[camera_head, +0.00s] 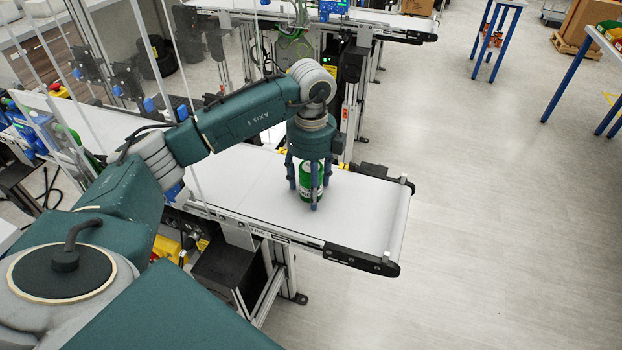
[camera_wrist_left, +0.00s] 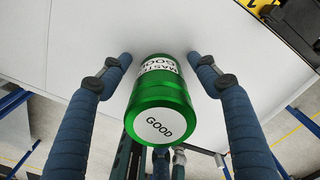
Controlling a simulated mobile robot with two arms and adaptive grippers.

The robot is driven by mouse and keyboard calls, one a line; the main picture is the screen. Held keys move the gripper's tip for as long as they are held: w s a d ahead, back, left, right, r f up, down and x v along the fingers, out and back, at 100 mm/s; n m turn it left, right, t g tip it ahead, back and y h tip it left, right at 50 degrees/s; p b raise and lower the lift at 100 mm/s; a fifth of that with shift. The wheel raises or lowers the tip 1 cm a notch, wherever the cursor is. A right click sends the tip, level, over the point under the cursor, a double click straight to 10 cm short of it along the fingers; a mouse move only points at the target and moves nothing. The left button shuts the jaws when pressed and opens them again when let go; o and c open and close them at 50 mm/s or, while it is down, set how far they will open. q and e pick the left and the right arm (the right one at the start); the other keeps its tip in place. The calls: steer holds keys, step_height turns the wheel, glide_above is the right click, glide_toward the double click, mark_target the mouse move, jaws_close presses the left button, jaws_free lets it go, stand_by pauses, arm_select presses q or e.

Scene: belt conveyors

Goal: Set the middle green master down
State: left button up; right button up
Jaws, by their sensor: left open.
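A green can-shaped master (camera_head: 306,190) with a white label stands upright on the white belt of the near conveyor (camera_head: 262,190). My left gripper (camera_head: 314,192) points down over it with its blue fingers around the can. In the left wrist view the green master (camera_wrist_left: 160,107) shows its white "GOOD" end between the two blue fingers of my left gripper (camera_wrist_left: 160,72). There is a gap on each side, so the fingers are open and apart from it. My right gripper is not seen in either view.
The conveyor's end roller (camera_head: 398,222) lies to the right of the can, with open floor (camera_head: 480,200) beyond. A second conveyor (camera_head: 390,22) runs at the back. Clear panels and machine parts stand at the left. Blue-legged tables are at the upper right.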

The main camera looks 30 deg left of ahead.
arm_select(q)
steer(key=shift+w+r, duration=0.1)
steer(key=shift+r, duration=0.25)
step_height(320, 180, up, 7)
steer(key=b, duration=0.3)
steer(key=shift+f, duration=0.15)
step_height(320, 180, up, 4)
steer(key=shift+p, duration=0.3)
steer(key=shift+r, duration=0.45)
steer(key=shift+f, duration=0.1)
